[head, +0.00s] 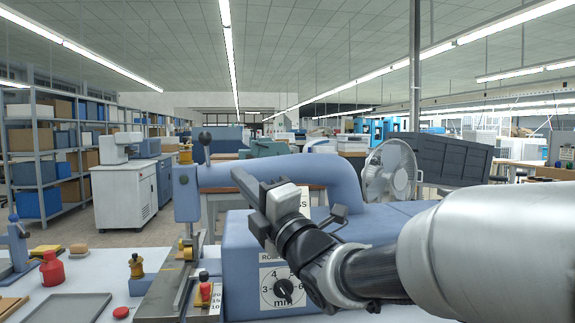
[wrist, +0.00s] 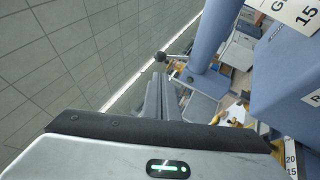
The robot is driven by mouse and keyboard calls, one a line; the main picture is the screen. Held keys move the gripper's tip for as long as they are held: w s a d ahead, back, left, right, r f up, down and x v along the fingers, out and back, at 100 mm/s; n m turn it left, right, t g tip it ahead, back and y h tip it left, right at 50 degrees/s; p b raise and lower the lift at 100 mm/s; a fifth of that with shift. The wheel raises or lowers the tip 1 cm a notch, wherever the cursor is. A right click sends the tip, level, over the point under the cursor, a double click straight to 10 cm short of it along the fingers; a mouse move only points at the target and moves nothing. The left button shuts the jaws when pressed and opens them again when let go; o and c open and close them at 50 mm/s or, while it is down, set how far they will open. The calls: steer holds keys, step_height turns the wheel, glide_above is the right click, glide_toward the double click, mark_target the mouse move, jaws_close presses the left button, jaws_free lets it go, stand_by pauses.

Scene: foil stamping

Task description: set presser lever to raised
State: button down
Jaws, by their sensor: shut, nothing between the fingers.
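A blue stamping machine (head: 325,172) stands on the table, its curved arm reaching left to an upright head (head: 186,195). A lever with a black ball knob (head: 205,137) stands up at the head end of that arm; I take it as the presser lever, though no label shows. The knob also shows in the wrist view (wrist: 162,57), on a thin rod beside the blue arm. My gripper (head: 240,174) is in front of the machine arm, right of and lower than the knob. Its fingers (wrist: 157,82) are shut and empty, apart from the knob in the wrist view.
A numbered dial (head: 283,288) is on the machine's front. A small dark lever (head: 338,212) sticks out behind my wrist. Open air lies above the machine arm.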

mark_target(208, 140)
steer(key=shift+r, duration=0.1)
steer(key=x, duration=1.4)
steer(key=shift+p, duration=0.4)
steer(key=shift+r, duration=0.1)
